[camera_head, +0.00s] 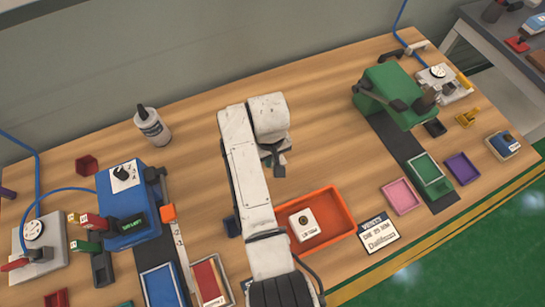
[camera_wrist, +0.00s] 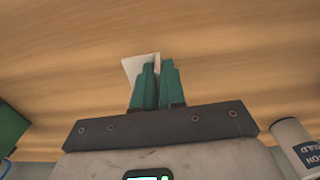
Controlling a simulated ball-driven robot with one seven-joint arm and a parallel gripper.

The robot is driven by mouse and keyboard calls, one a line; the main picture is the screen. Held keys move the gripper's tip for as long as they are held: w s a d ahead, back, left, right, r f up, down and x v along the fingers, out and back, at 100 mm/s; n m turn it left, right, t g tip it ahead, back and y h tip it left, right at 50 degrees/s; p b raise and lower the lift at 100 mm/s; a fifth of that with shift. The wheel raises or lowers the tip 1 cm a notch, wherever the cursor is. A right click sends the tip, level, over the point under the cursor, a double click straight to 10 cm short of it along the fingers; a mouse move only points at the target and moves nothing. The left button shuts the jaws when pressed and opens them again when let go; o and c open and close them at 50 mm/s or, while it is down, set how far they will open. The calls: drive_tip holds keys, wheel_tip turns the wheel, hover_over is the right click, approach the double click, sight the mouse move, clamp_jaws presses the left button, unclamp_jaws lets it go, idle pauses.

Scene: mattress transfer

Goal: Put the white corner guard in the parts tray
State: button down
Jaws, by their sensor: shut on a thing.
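My gripper (camera_wrist: 157,80) has teal fingers shut on the white corner guard (camera_wrist: 131,68) in the wrist view. The guard is a pale, thin piece showing beside and between the fingertips, above bare wood. In the head view my gripper (camera_head: 277,166) is over the middle of the bench, behind and left of an orange tray (camera_head: 345,207), and the guard cannot be made out there. The orange tray looks like the parts tray, though no label on it confirms this. A white labelled piece (camera_head: 303,225) with a dark spot lies in its left part.
A blue device (camera_head: 128,207) stands at left and a green machine (camera_head: 392,95) at right. A white bottle (camera_head: 152,126) stands at the back left. A printed card (camera_head: 378,233) and pink tray (camera_head: 401,196) are right of the orange tray. The back middle is clear.

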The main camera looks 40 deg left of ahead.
drive_tip(key=f, duration=0.1)
drive_tip(key=f+b, duration=0.2)
drive_tip(key=shift+w+a, duration=0.2)
drive_tip(key=shift+w, duration=0.05)
drive_tip(key=shift+f, duration=0.3)
drive_tip(key=shift+s, duration=0.1)
drive_tip(key=shift+d+f+b, duration=0.1)
drive_tip(key=shift+f+b, duration=0.05)
drive_tip(key=shift+b, duration=0.2)
drive_tip(key=c, duration=1.2)
unclamp_jaws()
